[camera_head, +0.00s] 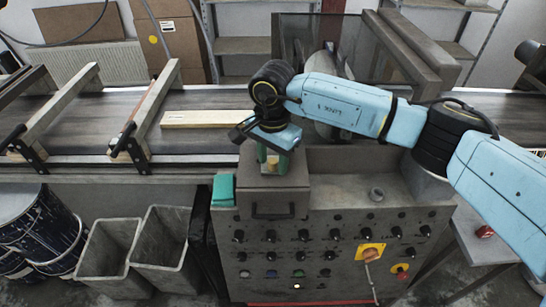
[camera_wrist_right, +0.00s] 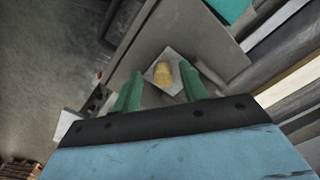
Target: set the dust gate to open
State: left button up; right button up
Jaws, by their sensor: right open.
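A brass-coloured round knob (camera_wrist_right: 162,75) sits on a small pale square plate on top of a grey box in the right wrist view. The same knob (camera_head: 272,167) shows partly in the head view, on the grey box (camera_head: 262,190) at the console's back left. No readable label marks it as the dust gate, and its setting cannot be told. My right gripper (camera_head: 273,160) points down over it, open. In the wrist view its green fingers (camera_wrist_right: 161,82) stand apart to either side of the knob; contact is not visible. My left gripper is not in view.
The console front (camera_head: 320,270) carries several black knobs, a lit button and a yellow-plated switch (camera_head: 370,252). A teal block (camera_head: 223,190) lies left of the box. Behind runs the conveyor (camera_head: 85,110) with a pale board (camera_head: 207,119). Grey bins (camera_head: 165,248) stand at left.

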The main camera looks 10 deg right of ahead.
aim_at(273, 162)
notch_tip(273, 162, up, 13)
jog(key=b, duration=0.1)
jog(key=shift+r+b, duration=0.2)
jog(key=shift+b, duration=0.15)
dwell(0.3)
